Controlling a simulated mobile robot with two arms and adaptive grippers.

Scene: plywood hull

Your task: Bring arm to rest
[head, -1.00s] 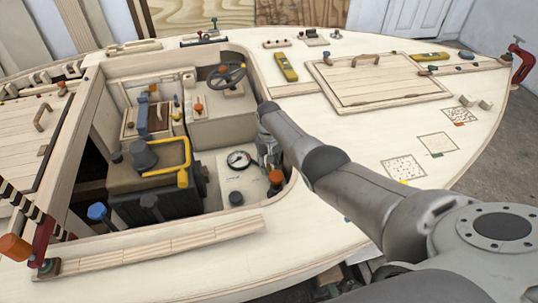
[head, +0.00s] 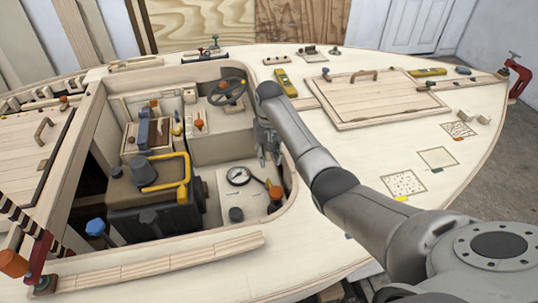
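My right arm comes in from the lower right and reaches across the deck to the cockpit opening. My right gripper (head: 269,157) hangs fingers down at the right side of the cockpit, above and behind the gauge panel. Its two fingers look apart, with nothing seen between them. The orange knob (head: 275,191) stands below it on the panel, apart from the fingers. My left gripper is not in view.
The cockpit holds a dark engine block with a yellow handle (head: 168,187), a round gauge (head: 238,176) and a steering wheel (head: 227,88). A hatch (head: 375,97) and a yellow level (head: 285,82) lie on deck. Red clamps stand at the left (head: 38,262) and right (head: 517,77).

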